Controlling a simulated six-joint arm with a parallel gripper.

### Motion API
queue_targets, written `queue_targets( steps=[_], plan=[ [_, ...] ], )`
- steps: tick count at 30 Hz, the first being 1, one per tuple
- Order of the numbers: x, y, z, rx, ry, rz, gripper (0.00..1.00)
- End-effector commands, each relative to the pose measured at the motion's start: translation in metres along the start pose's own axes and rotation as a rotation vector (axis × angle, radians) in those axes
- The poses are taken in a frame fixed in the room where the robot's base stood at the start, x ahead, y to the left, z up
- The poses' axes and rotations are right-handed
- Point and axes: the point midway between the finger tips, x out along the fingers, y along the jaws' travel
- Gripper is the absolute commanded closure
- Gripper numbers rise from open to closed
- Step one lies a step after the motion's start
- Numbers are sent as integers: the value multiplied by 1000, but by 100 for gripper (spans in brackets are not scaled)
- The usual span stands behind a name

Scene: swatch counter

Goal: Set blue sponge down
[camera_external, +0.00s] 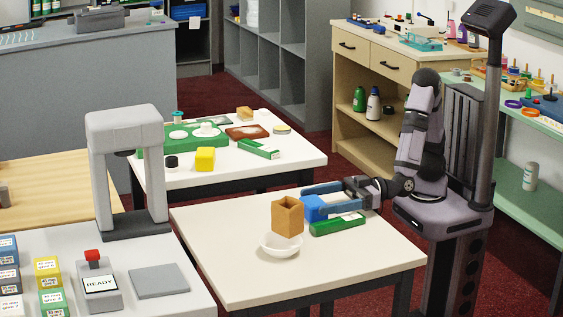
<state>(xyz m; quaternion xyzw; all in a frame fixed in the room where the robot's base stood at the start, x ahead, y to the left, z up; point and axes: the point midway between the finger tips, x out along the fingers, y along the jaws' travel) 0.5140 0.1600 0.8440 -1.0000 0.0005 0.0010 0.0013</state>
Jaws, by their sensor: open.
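The blue sponge (313,208) is at the middle of the near white table (230,225), just behind and right of a tan open-topped box (288,217). My gripper (322,203) reaches in from the right, low over the table, with its jaws open and its fingers at the sponge. One finger shows along the sponge's far side. The near finger is hard to make out, and I cannot tell whether either finger touches the sponge. The box hides part of the sponge's left side, and its underside is not clear.
The tan box stands at a white bowl (280,247). A green box (337,224) lies close in front of the sponge and gripper. The table's front right is clear. A second white table (290,165) behind holds a green tray and a yellow block (205,159).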

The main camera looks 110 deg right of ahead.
Motion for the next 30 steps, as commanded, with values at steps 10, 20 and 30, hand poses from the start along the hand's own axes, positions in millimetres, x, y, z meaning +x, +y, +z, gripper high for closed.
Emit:
queue_targets(
  steps=[10, 20, 30],
  plan=[
    [-28, -1, -3, 1, 1, -4, 20],
    [-33, 0, 1, -4, 10, 16, 20],
    [-46, 0, 1, 2, 5, 7, 20]
  ],
)
